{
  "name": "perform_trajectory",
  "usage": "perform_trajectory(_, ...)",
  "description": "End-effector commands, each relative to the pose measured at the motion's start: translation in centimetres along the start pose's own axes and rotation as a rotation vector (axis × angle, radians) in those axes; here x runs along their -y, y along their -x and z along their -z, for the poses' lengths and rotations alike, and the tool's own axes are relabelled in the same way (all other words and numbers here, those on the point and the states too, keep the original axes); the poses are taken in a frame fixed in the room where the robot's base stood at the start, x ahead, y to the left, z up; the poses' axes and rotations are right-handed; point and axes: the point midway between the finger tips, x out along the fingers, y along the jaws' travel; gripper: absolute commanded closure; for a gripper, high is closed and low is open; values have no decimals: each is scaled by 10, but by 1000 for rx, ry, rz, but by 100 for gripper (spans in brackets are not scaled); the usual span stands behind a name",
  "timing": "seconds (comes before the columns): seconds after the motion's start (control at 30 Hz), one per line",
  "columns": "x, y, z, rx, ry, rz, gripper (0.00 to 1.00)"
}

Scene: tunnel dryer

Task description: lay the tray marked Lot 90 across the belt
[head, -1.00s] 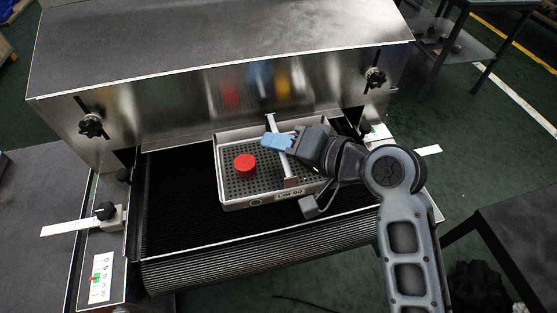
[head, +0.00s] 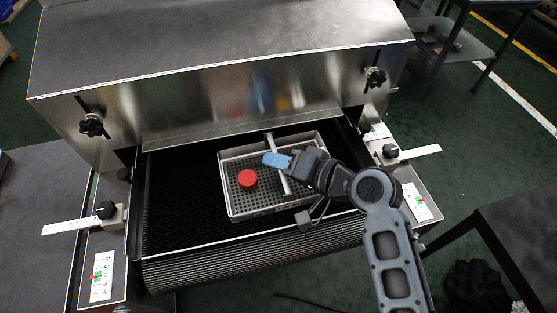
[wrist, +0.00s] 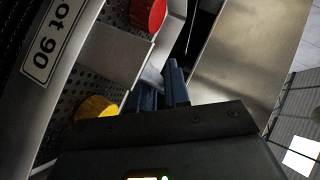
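The tray (head: 278,213) is grey with a perforated floor and a crossbar handle (head: 268,141). It is on or just above the dark belt (head: 180,205), long side roughly left to right, slightly turned. A red round piece (head: 247,178) sits in its left part. The wrist view shows the "Lot 90" label (wrist: 48,40), the red piece (wrist: 148,14) and a yellow piece (wrist: 95,107), which my arm hides in the head view. My gripper (head: 277,160), with blue fingers (wrist: 163,88), is closed at the handle; the grasp itself is partly hidden.
The steel dryer hood (head: 220,100) stands directly behind the tray. Side guides with black knobs flank the belt at left (head: 107,210) and right (head: 390,151). Bare belt lies left of the tray. A dark table (head: 520,225) stands at the right.

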Motion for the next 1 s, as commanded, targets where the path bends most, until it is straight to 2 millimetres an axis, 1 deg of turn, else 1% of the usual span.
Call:
perform_trajectory(0.03,0,0,-1,1,0,-1,80)
perform_trajectory(0.27,0,0,0,1,0,0,58)
perform_trajectory(0.57,0,3,0,0,-1,0,58)
perform_trajectory(0.67,0,13,0,-3,-1,0,58)
perform_trajectory(0.77,-1,29,-1,-2,-2,-1,58)
perform_trajectory(1.0,-1,79,0,-2,-2,-1,58)
